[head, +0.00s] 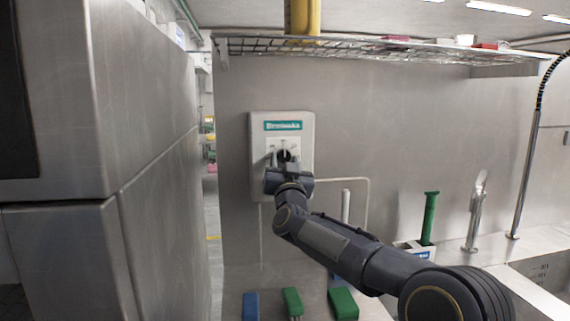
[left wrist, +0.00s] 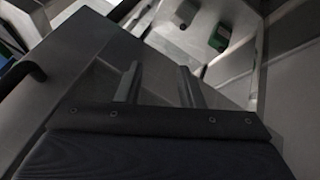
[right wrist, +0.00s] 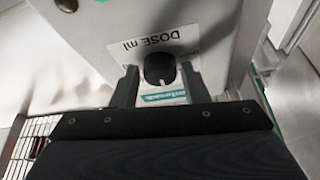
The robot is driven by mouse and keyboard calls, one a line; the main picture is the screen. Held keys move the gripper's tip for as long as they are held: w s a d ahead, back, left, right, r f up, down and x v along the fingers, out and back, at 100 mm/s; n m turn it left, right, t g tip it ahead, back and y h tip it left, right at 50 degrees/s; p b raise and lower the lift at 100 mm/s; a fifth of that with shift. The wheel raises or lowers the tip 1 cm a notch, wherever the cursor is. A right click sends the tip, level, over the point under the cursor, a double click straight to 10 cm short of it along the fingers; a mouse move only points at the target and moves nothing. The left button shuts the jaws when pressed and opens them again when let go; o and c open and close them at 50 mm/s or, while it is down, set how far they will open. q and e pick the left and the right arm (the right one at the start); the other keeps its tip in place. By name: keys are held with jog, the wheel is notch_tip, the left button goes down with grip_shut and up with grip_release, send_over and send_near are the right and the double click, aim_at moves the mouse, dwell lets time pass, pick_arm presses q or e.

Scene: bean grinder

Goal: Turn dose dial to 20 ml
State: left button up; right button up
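The dose dial is a round black knob (right wrist: 160,66) on the front of a pale dispenser box (head: 305,123) fixed to the steel wall. In the right wrist view a white plate beside the knob reads "DOSE ml", upside down, and a pale mark shows on the knob. The number scale is not readable. My right gripper (right wrist: 159,76) is open, with one finger on each side of the knob and small gaps apparent. In the head view my right gripper (head: 287,166) partly covers the knob. My left gripper (left wrist: 155,78) is open and empty, outside the head view.
A steel cabinet (head: 155,180) stands close on the left. A wire shelf (head: 370,48) runs above. Blue and green-handled items (head: 292,301) lie below the box. A green-handled item (head: 429,215), a tap (head: 475,210) and a sink are at right.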

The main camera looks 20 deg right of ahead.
jog(key=shift+o, duration=1.2)
jog(key=b+v, duration=0.1)
jog(key=v, duration=0.7)
jog(key=shift+b, duration=0.3)
